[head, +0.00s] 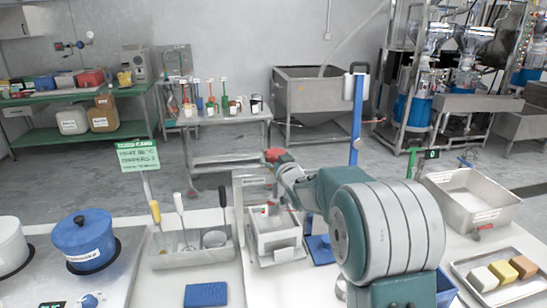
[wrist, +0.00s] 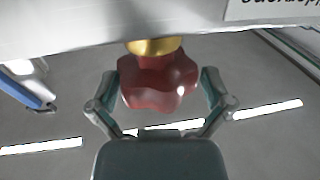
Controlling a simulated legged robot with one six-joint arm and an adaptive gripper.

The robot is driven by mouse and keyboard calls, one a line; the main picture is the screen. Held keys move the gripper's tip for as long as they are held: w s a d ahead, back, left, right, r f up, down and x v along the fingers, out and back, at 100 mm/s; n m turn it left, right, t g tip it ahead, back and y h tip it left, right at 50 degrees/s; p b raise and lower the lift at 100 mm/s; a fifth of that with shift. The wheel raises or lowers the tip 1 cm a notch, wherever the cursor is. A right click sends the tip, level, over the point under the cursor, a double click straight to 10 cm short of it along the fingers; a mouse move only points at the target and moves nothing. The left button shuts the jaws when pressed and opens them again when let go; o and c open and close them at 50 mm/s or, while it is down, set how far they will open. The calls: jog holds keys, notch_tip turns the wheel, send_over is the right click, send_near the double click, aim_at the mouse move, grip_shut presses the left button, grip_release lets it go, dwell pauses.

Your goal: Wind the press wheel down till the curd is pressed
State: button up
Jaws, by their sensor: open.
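The red lobed press wheel (wrist: 158,82) sits between the two fingers of my gripper (wrist: 160,92) in the wrist view. The fingers are open, one on each side of the wheel; whether they touch it I cannot tell. A brass collar (wrist: 154,46) joins the wheel to a pale beam (wrist: 90,42). In the head view, a small red part that looks like the wheel (head: 273,155) shows at the end of my arm, which partly hides the press. Below it stands a pale box-shaped mould (head: 276,241) with a label. No curd is clearly visible.
A tool tray (head: 192,258) and a blue pot (head: 84,240) stand to the left. A blue sponge-like block (head: 206,294) lies in front. A steel basin (head: 470,198) and a tray of coloured blocks (head: 505,290) are at the right. A blue upright (head: 357,120) rises behind my arm.

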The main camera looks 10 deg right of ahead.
jog(key=shift+w+d, duration=0.2)
jog(key=shift+w, duration=0.15)
jog(key=shift+a, duration=0.15)
jog(key=c, duration=0.8)
jog(key=shift+n+y, duration=0.5)
jog(key=shift+y, duration=0.3)
jog(key=shift+r+n+g+y, duration=0.1)
jog(key=shift+n+g+y, duration=0.4)
jog(key=shift+y, duration=0.4)
jog(key=shift+n+g+y, duration=0.8)
jog(key=shift+n+y, duration=0.5)
jog(key=shift+y, duration=0.4)
